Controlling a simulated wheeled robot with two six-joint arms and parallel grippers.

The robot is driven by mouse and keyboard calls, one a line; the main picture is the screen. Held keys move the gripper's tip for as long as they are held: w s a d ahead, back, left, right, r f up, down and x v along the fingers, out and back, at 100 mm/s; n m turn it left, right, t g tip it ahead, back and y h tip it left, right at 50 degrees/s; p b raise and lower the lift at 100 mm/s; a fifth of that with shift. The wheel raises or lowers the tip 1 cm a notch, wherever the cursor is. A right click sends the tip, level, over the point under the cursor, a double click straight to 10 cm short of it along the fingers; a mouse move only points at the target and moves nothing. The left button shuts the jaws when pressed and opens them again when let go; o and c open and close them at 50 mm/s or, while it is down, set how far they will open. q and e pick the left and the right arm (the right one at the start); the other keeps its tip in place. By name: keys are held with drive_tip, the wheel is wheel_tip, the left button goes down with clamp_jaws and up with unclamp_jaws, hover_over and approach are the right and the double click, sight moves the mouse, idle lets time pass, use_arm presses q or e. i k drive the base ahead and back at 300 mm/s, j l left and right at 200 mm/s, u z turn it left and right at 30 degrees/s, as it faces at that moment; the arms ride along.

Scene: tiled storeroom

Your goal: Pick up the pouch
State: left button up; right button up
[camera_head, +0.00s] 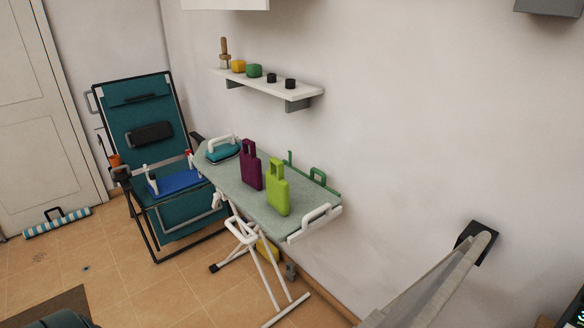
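I cannot tell for sure which thing is the pouch. Two flat, bag-like things with loop handles stand upright on the ironing board (222,178): a purple one (251,170) and a lime green one (277,192) to its right and nearer. A blue and white striped roll-like thing (57,223) with a dark handle lies on the floor by the door. A blue flat thing (175,182) lies on the seat of the teal folding chair (137,90). Neither of my grippers is in view.
A teal iron (223,151) rests on the board's far end. The board's white legs (262,262) stand on the tiles. A wall shelf (268,82) holds small jars. A pale rail (435,285) crosses the lower right. Open floor (130,275) lies at left.

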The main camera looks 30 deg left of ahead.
sight(276, 188)
drive_tip(key=j, duration=0.5)
drive_tip(key=k+j, duration=0.1)
drive_tip(key=j, duration=0.4)
drive_tip(key=i+j, duration=0.1)
drive_tip(key=j, duration=0.35)
drive_tip(key=i+j, duration=0.15)
drive_tip(key=j, duration=0.3)
drive_tip(key=i+j, duration=0.1)
drive_tip(key=j, duration=0.35)
drive_tip(key=i+j, duration=0.1)
drive_tip(key=j, duration=0.3)
drive_tip(key=i+j, duration=0.15)
drive_tip(key=j, duration=0.3)
